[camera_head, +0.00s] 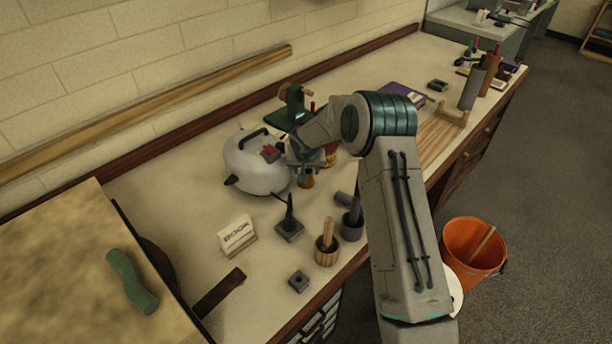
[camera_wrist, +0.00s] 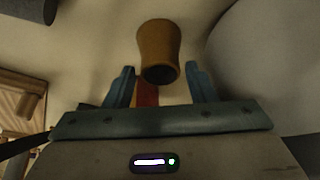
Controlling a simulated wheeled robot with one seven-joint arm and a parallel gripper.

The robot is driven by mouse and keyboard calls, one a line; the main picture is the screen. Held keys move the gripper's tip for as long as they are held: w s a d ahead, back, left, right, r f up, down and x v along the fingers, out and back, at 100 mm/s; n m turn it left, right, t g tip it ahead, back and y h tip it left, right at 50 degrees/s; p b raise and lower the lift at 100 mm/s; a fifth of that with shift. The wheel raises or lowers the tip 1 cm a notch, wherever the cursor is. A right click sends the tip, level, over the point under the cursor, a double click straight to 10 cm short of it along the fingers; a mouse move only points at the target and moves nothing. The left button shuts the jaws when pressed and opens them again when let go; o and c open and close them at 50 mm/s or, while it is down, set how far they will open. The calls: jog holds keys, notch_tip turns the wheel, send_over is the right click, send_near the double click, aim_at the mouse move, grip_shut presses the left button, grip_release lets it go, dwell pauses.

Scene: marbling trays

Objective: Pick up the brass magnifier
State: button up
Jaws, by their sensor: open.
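A small brass-brown, waisted cylinder, which looks like the brass magnifier (camera_wrist: 158,45), stands out just beyond and between my fingertips in the wrist view. In the head view its lower part (camera_head: 307,180) shows under my gripper, on the bench beside the white kettle. My gripper (camera_wrist: 160,72) is open, with one blue finger to each side of the cylinder's near end. I cannot tell whether either finger touches it. In the head view my gripper (camera_head: 303,163) is partly hidden by my own wrist.
The white kettle (camera_head: 255,172) stands close on the left. A dark spike on a square base (camera_head: 289,228), a wooden mortar (camera_head: 327,255) and a dark cup (camera_head: 352,228) stand nearer. A red-labelled can (camera_head: 331,155) is partly hidden behind my arm. An orange bucket (camera_head: 470,255) is on the floor.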

jog(key=shift+w+f, duration=0.2)
jog(key=shift+f, duration=0.3)
jog(key=c, duration=0.8)
jog(key=shift+r, duration=0.15)
